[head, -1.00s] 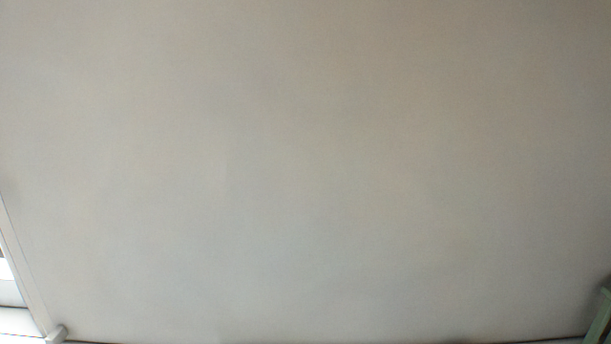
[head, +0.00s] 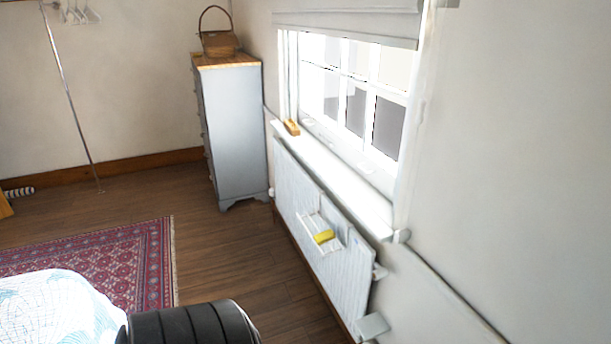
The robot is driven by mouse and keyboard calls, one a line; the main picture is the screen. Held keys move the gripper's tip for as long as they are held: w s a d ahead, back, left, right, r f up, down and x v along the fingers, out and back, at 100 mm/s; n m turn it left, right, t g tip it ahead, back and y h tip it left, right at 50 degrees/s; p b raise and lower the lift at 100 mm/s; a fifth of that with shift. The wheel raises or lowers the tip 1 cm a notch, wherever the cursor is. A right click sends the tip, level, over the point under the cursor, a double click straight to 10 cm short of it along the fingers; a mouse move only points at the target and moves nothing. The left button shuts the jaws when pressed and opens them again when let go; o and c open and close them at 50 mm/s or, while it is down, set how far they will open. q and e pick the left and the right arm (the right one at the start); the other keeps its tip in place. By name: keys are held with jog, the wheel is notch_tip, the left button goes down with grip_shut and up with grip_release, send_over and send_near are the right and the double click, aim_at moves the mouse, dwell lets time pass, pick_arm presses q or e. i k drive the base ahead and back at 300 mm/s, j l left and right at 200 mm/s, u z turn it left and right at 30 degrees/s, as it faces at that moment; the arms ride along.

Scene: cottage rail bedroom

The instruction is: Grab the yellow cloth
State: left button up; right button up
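The yellow cloth (head: 324,237) is a small folded or bunched bright yellow shape in the head view, right of centre. It lies on a white rack (head: 313,226) that hangs on the front of the white radiator (head: 347,276) under the window. Neither of my grippers shows in the view. A black ribbed part at the bottom edge looks like part of my arm, well apart from the cloth.
A grey chest of drawers (head: 234,130) with a basket (head: 217,42) stands in the corner. The window sill (head: 345,181) juts out above the radiator. A patterned red rug (head: 120,264) and a bed (head: 55,305) are at left. Bare wooden floor (head: 235,256) lies before the radiator.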

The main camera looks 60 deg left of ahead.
aim_at(322, 238)
jog(key=j+u, duration=0.1)
jog(key=u, duration=1.7)
